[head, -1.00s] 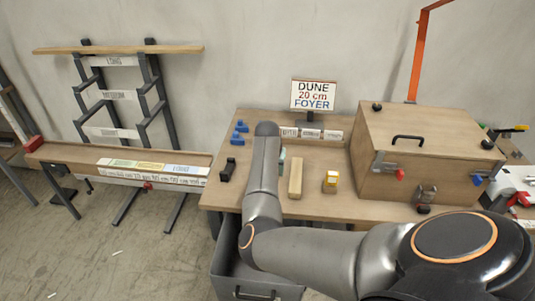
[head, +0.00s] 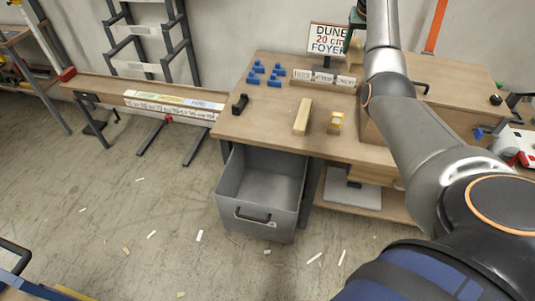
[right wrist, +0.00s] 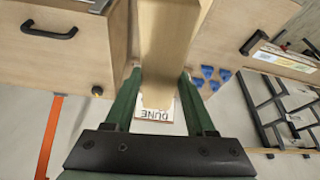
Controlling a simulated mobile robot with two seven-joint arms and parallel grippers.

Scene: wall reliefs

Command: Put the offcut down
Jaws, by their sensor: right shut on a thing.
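The offcut (right wrist: 168,45) is a pale wooden piece held between the green fingers of my right gripper (right wrist: 160,76) in the right wrist view. In the head view the right gripper (head: 354,46) is high over the back of the workbench, beside the sign, and mostly hidden by my own arm. A pale wooden block (head: 303,117) lies on the workbench (head: 260,123). A grey open bin (head: 257,217) with a front handle juts out below the bench's front edge and looks empty. My left gripper is not in view.
A sign (head: 328,39) reads "DUNE 20 cm FOYER". A wooden cabinet (head: 450,92) stands at right, partly behind my arm. Scraps litter the floor.

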